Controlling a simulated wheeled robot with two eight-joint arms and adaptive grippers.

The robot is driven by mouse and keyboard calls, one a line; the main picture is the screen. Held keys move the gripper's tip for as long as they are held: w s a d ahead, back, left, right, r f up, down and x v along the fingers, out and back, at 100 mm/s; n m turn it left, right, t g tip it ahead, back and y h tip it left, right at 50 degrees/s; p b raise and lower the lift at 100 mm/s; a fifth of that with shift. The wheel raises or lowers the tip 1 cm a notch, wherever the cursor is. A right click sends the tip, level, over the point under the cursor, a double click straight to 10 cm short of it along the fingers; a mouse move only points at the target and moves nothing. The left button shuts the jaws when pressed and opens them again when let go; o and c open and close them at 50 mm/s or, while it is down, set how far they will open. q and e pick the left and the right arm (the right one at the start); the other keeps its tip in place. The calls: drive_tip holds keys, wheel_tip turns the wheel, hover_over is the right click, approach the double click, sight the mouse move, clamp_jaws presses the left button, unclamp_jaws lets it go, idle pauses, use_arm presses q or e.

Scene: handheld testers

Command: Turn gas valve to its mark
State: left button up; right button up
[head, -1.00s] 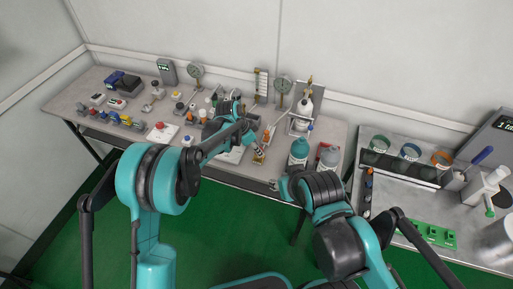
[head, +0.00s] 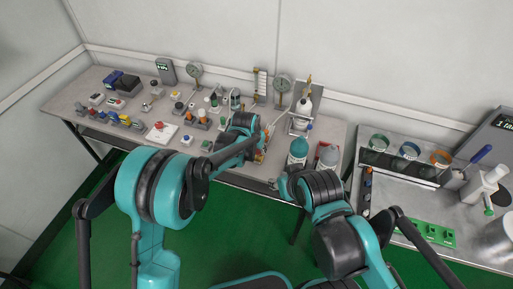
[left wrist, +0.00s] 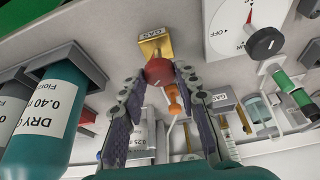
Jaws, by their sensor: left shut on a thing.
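The gas valve shows in the left wrist view as a brass block (left wrist: 155,46) marked GAS with a round red knob (left wrist: 159,72) on it. The fingertips of my left gripper (left wrist: 158,80) are on both sides of the red knob, shut on it. An orange piece (left wrist: 173,100) shows just beyond the knob, between the fingers. In the head view the valve (head: 261,155) is small at the bench's front edge, partly hidden by my left arm. My right gripper (head: 279,187) is at the bench's front edge, too small to read.
A white dial marked OFF (left wrist: 232,25) with a black knob is right of the valve in the left wrist view. A teal-bodied bottle labelled DRY (left wrist: 40,115) is close on the left. Teal and grey bottles (head: 298,150) stand right of the valve in the head view.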

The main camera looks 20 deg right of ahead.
use_arm(q)
drive_tip(key=n, duration=0.1)
drive_tip(key=n+y, duration=0.1)
drive_tip(key=n, duration=0.1)
drive_tip(key=n+t+y, duration=0.1)
drive_tip(key=n, duration=0.1)
drive_tip(key=shift+s+d, duration=0.15)
drive_tip(key=shift+d, duration=0.1)
drive_tip(key=shift+d+n+y, duration=0.15)
drive_tip(key=shift+n+y, duration=0.65)
drive_tip(key=shift+n, duration=1.6)
drive_tip(key=o, duration=1.2)
drive_tip(key=shift+c, duration=0.2)
drive_tip(key=v, duration=1.2)
